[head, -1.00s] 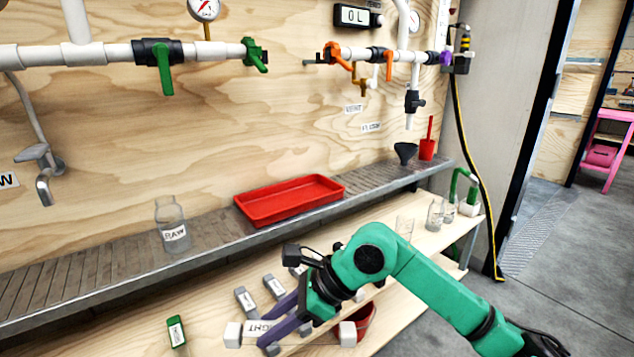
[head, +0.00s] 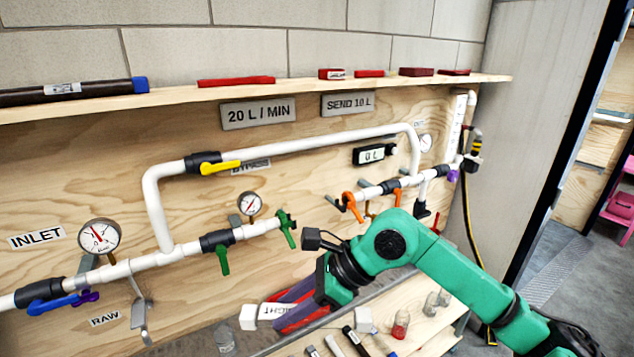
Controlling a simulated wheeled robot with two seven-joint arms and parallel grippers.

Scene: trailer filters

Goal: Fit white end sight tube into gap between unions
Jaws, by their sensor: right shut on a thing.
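The sight tube shows two white ends, the left one (head: 248,317) and the right one (head: 364,320), with a label partly reading "IGHT" between them. My right gripper (head: 287,314) is shut across the tube's middle, and its purple fingers hide part of it. The tube is held roughly level, below the pipe line. The gap in the pipe lies above it, between the left pipe's end by the green handle (head: 287,229) and the right pipe's end by the orange handle (head: 352,207). The tube is apart from both. My left gripper is out of view.
A clear jar (head: 224,338) stands at lower left. A yellow-handled bypass pipe (head: 300,141) arches above the gap. A shelf (head: 180,98) runs above.

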